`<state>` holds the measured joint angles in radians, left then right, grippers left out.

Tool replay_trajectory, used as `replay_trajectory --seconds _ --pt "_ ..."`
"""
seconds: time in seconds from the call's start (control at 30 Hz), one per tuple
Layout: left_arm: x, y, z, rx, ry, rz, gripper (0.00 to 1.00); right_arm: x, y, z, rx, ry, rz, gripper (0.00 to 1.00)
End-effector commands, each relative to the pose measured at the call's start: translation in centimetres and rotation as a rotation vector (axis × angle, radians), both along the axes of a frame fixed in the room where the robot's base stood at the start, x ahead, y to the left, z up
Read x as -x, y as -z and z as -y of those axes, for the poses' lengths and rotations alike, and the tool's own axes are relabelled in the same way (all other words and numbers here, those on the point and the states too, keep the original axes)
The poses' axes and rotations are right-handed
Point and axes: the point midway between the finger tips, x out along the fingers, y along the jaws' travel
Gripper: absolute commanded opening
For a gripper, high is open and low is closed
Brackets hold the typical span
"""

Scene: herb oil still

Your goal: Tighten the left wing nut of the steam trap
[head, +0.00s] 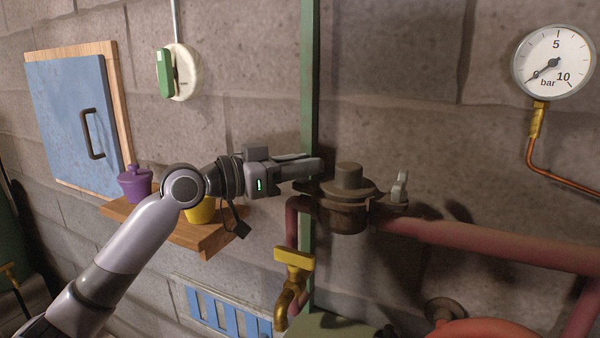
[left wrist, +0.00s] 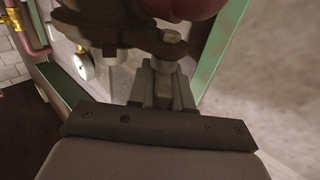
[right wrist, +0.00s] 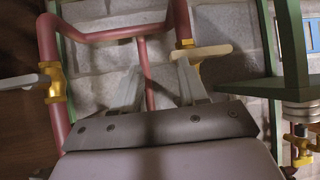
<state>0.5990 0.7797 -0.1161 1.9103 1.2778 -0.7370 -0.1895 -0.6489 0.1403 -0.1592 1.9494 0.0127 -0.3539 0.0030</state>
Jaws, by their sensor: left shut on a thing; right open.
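The steam trap (head: 348,205) is a dark round-topped body on the pipe, right of centre in the head view. Its right wing nut (head: 399,188) is light grey and stands free. My left gripper (head: 316,168) reaches in from the left, with its fingers shut at the trap's left side. The left wing nut is hidden by these fingers. In the left wrist view, the left fingers (left wrist: 163,82) are close together right under the dark trap flange (left wrist: 120,32). My right gripper (right wrist: 158,78) is open, with nothing between its fingers; it is outside the head view.
A brass tap (head: 293,275) sits below the trap. A green post (head: 309,80) stands behind the left fingers. A reddish pipe (head: 490,240) runs right from the trap. A wooden shelf (head: 205,245) with a purple pot (head: 135,184) and a yellow pot (head: 201,212) is at the left.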

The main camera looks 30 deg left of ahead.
Motion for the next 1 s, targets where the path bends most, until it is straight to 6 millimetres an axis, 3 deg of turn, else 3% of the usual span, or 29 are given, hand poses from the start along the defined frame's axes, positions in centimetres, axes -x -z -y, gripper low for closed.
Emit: replay_trajectory --seconds 0.53,1.0 --pt "-0.2 -0.1 -0.3 0.008 0.351 0.006 0.00 0.0 3.8 0.0 0.000 0.000 0.000 0.43" --pt "-0.3 -0.5 -0.2 0.006 0.735 0.004 0.00 0.0 3.2 0.0 0.000 0.000 0.000 0.43"
